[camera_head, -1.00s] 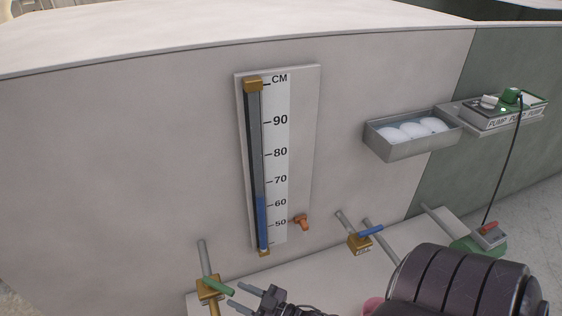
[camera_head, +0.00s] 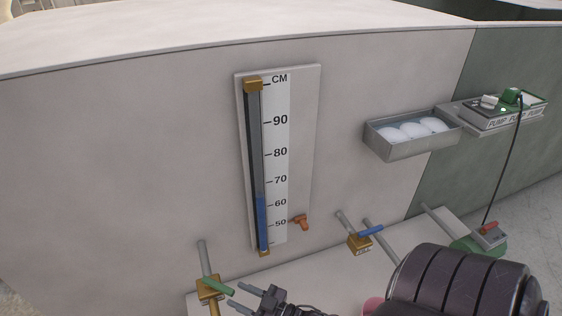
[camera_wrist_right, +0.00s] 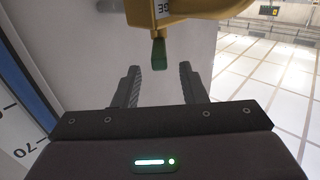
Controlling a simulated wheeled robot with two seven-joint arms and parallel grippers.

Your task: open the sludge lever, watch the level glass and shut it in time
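The level glass (camera_head: 262,222) is a tall tube on a white board with a CM scale. Its blue column tops out just above the 60 mark. The green lever (camera_head: 218,286) sits on a brass valve (camera_head: 208,294) at the lower left; in the right wrist view the valve's label ends in "GE". My right gripper (camera_head: 235,295) is at the lever's free end. In the right wrist view my gripper (camera_wrist_right: 159,70) is open, with the green lever end (camera_wrist_right: 159,54) between its fingertips and gaps on both sides. My left gripper is not in view.
A metal tray (camera_head: 415,147) with white round things and a pump box (camera_head: 505,112) are on the wall. A red-switched box (camera_head: 489,234) stands lower right.

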